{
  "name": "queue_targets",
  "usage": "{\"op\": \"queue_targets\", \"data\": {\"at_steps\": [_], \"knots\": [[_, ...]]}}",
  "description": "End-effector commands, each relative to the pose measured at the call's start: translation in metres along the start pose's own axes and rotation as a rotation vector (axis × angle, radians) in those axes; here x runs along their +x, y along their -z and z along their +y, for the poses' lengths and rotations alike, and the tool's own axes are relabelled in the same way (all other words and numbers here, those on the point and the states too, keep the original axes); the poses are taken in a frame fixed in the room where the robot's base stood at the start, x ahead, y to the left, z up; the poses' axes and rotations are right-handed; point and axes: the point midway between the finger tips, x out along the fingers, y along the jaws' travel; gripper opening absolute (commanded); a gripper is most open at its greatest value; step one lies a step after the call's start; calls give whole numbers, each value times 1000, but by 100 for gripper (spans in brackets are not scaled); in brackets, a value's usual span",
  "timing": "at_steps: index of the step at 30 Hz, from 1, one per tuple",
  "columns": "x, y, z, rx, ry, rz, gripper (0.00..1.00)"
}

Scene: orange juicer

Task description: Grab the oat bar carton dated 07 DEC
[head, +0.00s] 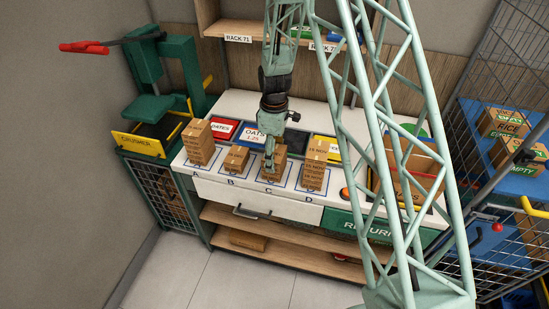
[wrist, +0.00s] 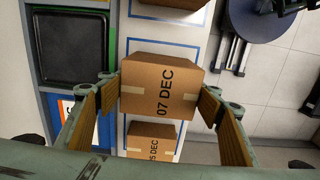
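The carton dated 07 DEC (wrist: 160,90) is brown with tape strips and fills the middle of the wrist view. My gripper (wrist: 162,88) is open, with one finger on each side of this carton. A narrow gap shows beside the left finger; I cannot tell if the right finger touches. In the head view my gripper (head: 270,158) points down over the stack at spot C (head: 276,172) and hides part of it. Another carton, its date ending in 5 DEC (wrist: 152,138), lies below it in the wrist view. Product names on these cartons are not readable.
Carton stacks stand at spots A (head: 198,142), B (head: 235,159) and D (head: 315,165) on the white counter (head: 250,104), close on both sides. Coloured trays, including OATS (head: 256,134), lie behind. The green crusher (head: 150,95) is left; an open carton (head: 412,172) is right.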

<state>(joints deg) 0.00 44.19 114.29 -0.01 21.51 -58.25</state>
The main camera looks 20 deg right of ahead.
Motion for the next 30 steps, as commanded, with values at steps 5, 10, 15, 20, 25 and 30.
{"op": "queue_targets", "data": {"at_steps": [5,10,15,20,25,30], "knots": [[0,0,0,0,0,0,46],[0,0,0,0,0,0,46],[-2,0,0,0,0,0,46],[-8,0,0,0,0,0,46],[-18,0,1,0,-2,1,46],[-28,0,0,0,-1,1,46]]}}
